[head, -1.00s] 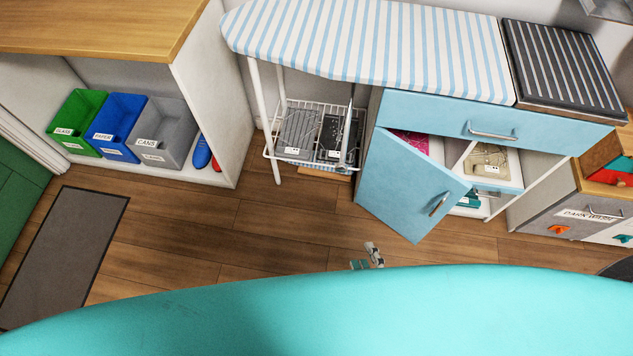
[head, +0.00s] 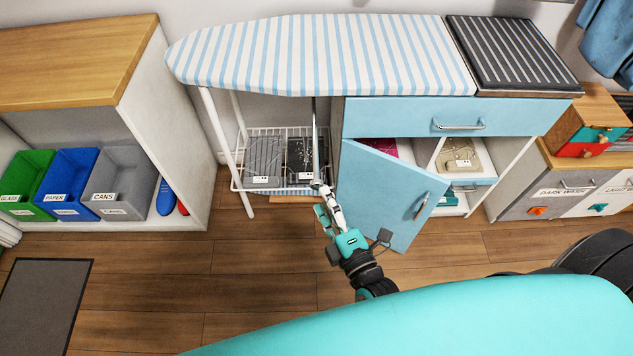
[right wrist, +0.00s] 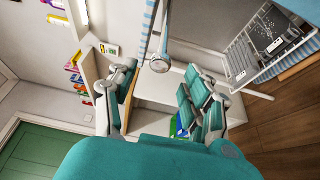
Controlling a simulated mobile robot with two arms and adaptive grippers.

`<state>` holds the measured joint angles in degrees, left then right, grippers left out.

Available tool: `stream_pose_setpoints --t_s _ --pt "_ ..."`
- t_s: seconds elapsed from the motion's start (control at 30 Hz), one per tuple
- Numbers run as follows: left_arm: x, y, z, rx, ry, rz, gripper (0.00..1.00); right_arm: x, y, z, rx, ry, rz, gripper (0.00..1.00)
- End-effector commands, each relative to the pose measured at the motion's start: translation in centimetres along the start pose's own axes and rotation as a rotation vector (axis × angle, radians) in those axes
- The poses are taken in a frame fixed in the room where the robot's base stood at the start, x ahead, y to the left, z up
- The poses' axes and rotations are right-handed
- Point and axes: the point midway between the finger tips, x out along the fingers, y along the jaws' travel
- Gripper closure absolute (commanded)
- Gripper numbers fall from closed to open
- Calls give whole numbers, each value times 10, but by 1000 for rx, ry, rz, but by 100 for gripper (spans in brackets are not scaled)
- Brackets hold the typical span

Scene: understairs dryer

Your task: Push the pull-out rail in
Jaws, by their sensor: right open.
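The pull-out rail (head: 315,140) is a thin silver bar that sticks out from under the striped ironing board, left of the blue cabinet. In the right wrist view its round silver end (right wrist: 160,65) shows ahead of the fingers. My right gripper (head: 325,205) is open and empty, with its fingertips close to the rail's end in the head view. Whether they touch it I cannot tell from the head view; the wrist view shows the end beyond the fingers. My left gripper is not in view.
The cabinet's blue door (head: 385,195) hangs open just right of my right gripper. A white wire basket (head: 240,170) stands behind the rail. The ironing board (head: 320,50) lies above, and its white leg (head: 228,155) is to the left. The wooden floor (head: 240,285) is clear.

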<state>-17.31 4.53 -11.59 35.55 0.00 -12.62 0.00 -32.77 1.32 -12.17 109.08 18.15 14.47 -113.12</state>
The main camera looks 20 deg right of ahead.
Motion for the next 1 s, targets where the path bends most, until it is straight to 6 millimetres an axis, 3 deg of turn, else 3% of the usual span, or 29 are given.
stream_pose_setpoints --t_s 0.1,0.3,0.7,1.0 --pt "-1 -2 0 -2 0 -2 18 24 1 0 1 -1 3 50" --pt "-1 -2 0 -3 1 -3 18 48 0 0 1 -1 0 50" --pt "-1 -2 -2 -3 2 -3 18 55 -1 0 0 -1 -1 50" --pt "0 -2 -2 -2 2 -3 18 55 -1 0 0 0 -1 89"
